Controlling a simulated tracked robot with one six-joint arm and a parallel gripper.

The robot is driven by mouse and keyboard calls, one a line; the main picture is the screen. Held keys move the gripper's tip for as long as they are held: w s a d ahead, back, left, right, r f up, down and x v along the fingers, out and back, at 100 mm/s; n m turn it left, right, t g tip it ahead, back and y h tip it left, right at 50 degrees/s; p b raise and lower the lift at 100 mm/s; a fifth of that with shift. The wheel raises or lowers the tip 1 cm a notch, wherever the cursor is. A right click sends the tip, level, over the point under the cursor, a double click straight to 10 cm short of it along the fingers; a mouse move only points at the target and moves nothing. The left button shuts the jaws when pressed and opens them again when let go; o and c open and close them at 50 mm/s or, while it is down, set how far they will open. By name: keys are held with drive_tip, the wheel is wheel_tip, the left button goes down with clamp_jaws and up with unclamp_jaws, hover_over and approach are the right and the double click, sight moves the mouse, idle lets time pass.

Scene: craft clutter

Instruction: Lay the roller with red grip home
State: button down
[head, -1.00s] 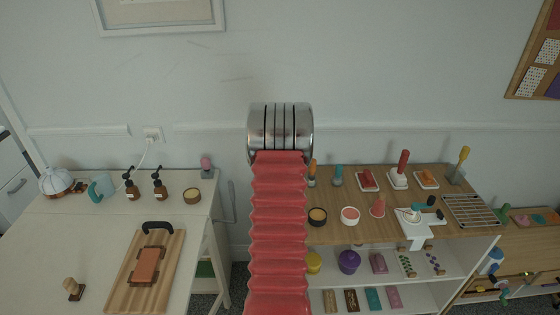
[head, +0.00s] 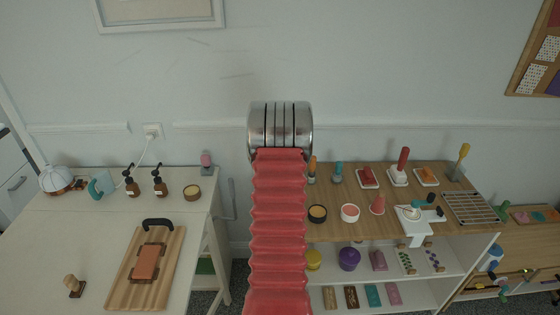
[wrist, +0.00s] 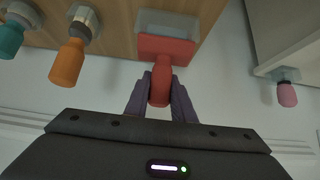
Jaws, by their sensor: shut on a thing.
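The roller with red grip shows in the wrist view, its red handle (wrist: 160,88) between the two dark fingers of my gripper (wrist: 160,98). The gripper is shut on this handle. A wide red part (wrist: 166,47) joins the handle's far end. A pale grey, glassy piece (wrist: 166,22) lies beyond it, against the wood; I cannot tell whether it is part of the roller or a holder, nor whether they touch. In the head view my own red arm hides the gripper and the roller.
An orange-handled tool (wrist: 68,62) and a teal-handled tool (wrist: 10,38) sit in holders at left in the wrist view. A pink-ended thing (wrist: 287,94) sits in a holder on the white table at right. The wooden shelf top (head: 330,220) carries several small tools and dishes.

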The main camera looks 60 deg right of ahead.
drive_tip(key=shift+f, duration=0.15)
drive_tip(key=c, duration=1.4)
unclamp_jaws()
drive_tip(key=shift+c, duration=0.2)
drive_tip(key=shift+a, duration=0.1)
drive_tip(key=v, duration=1.3)
drive_tip(key=shift+a+r, duration=0.2)
drive_tip(key=shift+s, duration=0.15)
